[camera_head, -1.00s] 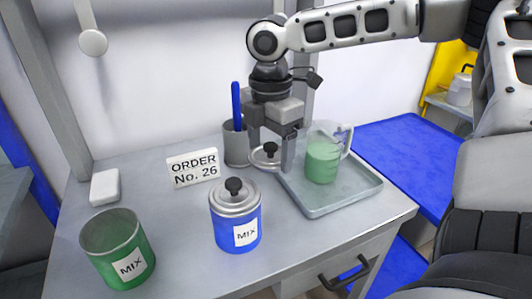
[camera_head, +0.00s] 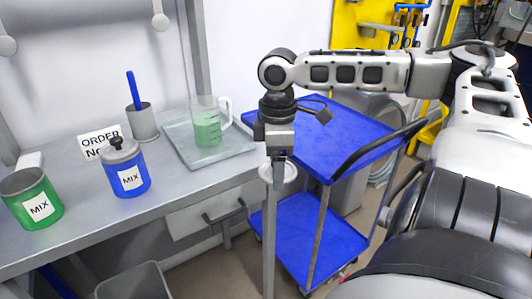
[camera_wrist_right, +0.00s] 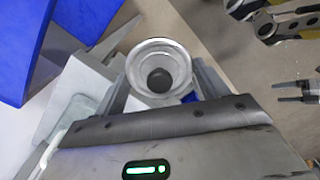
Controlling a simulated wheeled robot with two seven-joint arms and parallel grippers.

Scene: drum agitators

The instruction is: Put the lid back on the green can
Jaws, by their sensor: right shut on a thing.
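The green can (camera_head: 34,203), labelled MIX, stands upright and open-topped at the left of the grey worktable. My right gripper (camera_head: 278,178) is away to the right, in front of the table's right edge. It is shut on a silver lid (camera_head: 290,173), which is partly hidden behind the fingers in the head view. In the right wrist view the round lid (camera_wrist_right: 158,52) shows with its black knob (camera_wrist_right: 158,80) towards the camera. The lid is in the air, well apart from the can. My left gripper is not in view.
A blue MIX can (camera_head: 127,177) with its own lid stands right of the green can. Behind are an order sign (camera_head: 92,147), a grey cup (camera_head: 143,124) and a tray (camera_head: 176,143) with a jug (camera_head: 207,130). A blue cart (camera_head: 330,145) stands right.

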